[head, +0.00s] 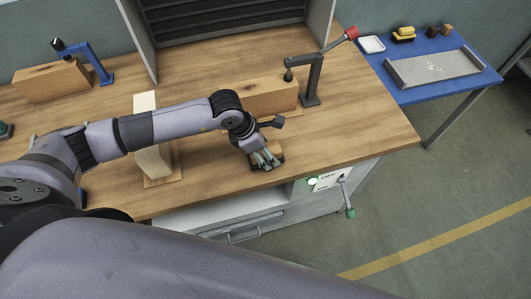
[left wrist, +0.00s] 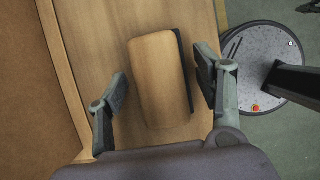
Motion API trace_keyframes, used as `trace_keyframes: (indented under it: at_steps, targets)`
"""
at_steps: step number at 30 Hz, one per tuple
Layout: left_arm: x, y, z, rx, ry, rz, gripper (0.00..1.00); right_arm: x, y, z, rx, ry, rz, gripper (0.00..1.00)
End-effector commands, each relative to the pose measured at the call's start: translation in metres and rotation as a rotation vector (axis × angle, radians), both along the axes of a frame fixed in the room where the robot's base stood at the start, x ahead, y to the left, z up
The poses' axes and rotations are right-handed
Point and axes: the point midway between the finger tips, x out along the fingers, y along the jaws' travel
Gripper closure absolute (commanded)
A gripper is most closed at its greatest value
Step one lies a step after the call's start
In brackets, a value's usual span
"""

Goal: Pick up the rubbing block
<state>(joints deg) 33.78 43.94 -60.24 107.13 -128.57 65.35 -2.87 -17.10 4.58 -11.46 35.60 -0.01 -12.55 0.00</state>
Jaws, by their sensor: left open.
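The rubbing block (left wrist: 158,75) is a rounded tan wooden block with a dark layer along its right side in the left wrist view. It lies on the workbench (head: 215,195), near the front edge. In the head view it is mostly hidden beneath my left gripper (head: 264,157). My left gripper is open, and its fingers stand on either side of the block in the left wrist view (left wrist: 163,68). There are gaps between the fingers and the block. My right gripper is not in view.
A black clamp (head: 314,78) with a red handle holds a wooden block (head: 270,97) behind my left gripper. A pale curved wooden piece (head: 153,163) stands under my left forearm. A blue clamp (head: 90,60) is at the far left. A blue table (head: 440,92) stands right.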

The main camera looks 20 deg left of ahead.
Motion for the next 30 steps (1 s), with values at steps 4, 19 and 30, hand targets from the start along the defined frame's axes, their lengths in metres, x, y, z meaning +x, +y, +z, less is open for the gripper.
trace_keyframes:
  at_steps: [4, 19, 30]
  targets:
    - [0.0002, 0.0, -0.0013, 0.0, 0.0, 0.0, 0.38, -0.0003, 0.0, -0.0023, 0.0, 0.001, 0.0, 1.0]
    - [0.0002, 0.0001, -0.001, 0.0, 0.0, 0.0, 0.54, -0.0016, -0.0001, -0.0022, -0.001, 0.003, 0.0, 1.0]
    - [0.0002, 0.0002, -0.0011, 0.001, -0.001, 0.0, 0.79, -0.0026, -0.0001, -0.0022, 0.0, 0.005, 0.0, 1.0]
